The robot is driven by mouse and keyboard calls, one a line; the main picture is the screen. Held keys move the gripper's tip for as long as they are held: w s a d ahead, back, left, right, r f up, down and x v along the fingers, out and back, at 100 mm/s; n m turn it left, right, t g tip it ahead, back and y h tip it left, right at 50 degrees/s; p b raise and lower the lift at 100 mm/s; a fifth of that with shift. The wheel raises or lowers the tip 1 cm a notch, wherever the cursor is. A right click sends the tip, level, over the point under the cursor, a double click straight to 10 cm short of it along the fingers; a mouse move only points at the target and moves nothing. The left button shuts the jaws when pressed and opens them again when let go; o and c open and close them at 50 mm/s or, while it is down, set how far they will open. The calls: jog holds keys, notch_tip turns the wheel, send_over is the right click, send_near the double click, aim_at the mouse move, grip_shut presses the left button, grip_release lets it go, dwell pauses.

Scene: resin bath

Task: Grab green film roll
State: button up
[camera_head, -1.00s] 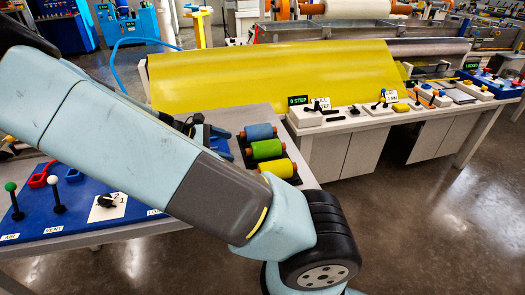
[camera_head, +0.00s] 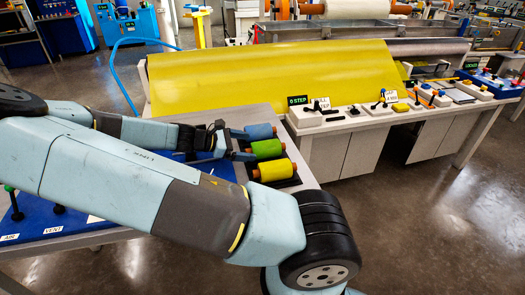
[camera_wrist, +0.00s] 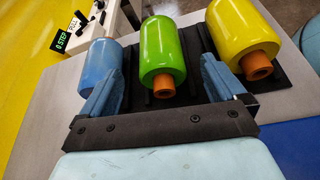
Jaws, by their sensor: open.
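The green film roll (camera_head: 267,149) lies between a blue roll (camera_head: 260,132) and a yellow roll (camera_head: 272,170) on a dark rack on the grey table. In the wrist view the green roll (camera_wrist: 161,55) sits between the two blue fingers of my gripper (camera_wrist: 160,88), its orange core end facing me. My gripper is open; the left finger is by the blue roll (camera_wrist: 99,62) and the right finger is by the yellow roll (camera_wrist: 240,35). In the head view my gripper (camera_head: 240,145) is at the rolls' left ends. I cannot tell whether either finger touches a roll.
The dark rack (camera_wrist: 203,85) holds the rolls closely side by side. A large yellow sheet (camera_head: 270,75) stands behind the table. A control bench (camera_head: 350,117) with a "0 STEP" sign (camera_head: 298,100) is to the right. A blue panel with knobs (camera_head: 50,222) is at left.

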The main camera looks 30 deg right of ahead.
aim_at(251, 147)
jog(key=shift+w+f+x, duration=0.1)
jog(key=shift+x, duration=1.2)
jog(key=shift+w+f+x, duration=0.1)
jog(key=shift+f+x, duration=0.05)
jog(key=shift+x, duration=1.2)
jog(key=shift+a, duration=0.1)
jog(key=shift+c, duration=0.4)
jog(key=c, duration=1.2)
